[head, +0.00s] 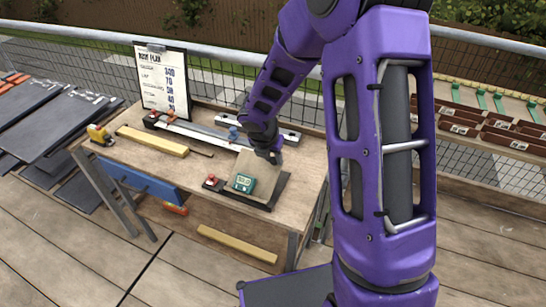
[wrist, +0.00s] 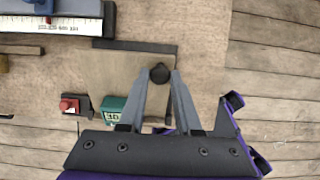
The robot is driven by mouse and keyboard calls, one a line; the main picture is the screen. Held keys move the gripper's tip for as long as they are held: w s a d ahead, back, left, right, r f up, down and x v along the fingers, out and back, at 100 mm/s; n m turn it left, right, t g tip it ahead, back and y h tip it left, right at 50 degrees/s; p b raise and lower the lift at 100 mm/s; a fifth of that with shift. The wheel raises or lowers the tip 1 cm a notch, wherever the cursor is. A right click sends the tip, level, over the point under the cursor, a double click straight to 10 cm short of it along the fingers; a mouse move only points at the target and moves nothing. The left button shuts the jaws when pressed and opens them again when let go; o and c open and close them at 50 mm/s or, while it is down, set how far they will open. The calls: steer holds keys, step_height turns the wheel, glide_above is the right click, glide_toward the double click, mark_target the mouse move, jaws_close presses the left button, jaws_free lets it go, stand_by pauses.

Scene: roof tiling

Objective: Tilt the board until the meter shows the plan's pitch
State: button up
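The tilting board (head: 256,166) is a light wooden panel near the right end of the workbench. In the wrist view the board (wrist: 115,75) lies under my fingers, with a dark bar along its far edge. A black knob (wrist: 160,73) is between my fingertips. My gripper (wrist: 162,72) looks shut on this knob; in the head view my gripper (head: 275,156) is at the board's upper right. The teal meter (head: 244,183) is at the board's lower left; in the wrist view the meter (wrist: 113,109) seems to read 30, partly hidden. The plan (head: 162,80) stands behind; its pitch line is too small to read surely.
A red block-like tool (head: 211,182) sits left of the meter. A white ruler (head: 200,133), a yellow level (head: 152,141) and a yellow tape measure (head: 99,134) lie on the workbench (head: 185,170). Dark tiles (head: 62,123) are stacked at left, and brown tiles (head: 470,120) at right.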

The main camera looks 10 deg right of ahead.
jaws_close()
stand_by(1.0)
steer(key=shift+s+a+f+b, duration=0.1)
steer(key=shift+s+a+b, duration=0.15)
steer(key=shift+b, duration=1)
steer(key=s+t+b, duration=0.1)
steer(key=b, duration=0.2)
steer(key=shift+a+r+h, duration=0.35)
steer(key=shift+r+h, duration=0.05)
steer(key=shift+s+r+t+b, duration=0.1)
steer(key=shift+r+t+b, duration=0.2)
steer(key=shift+r, duration=0.05)
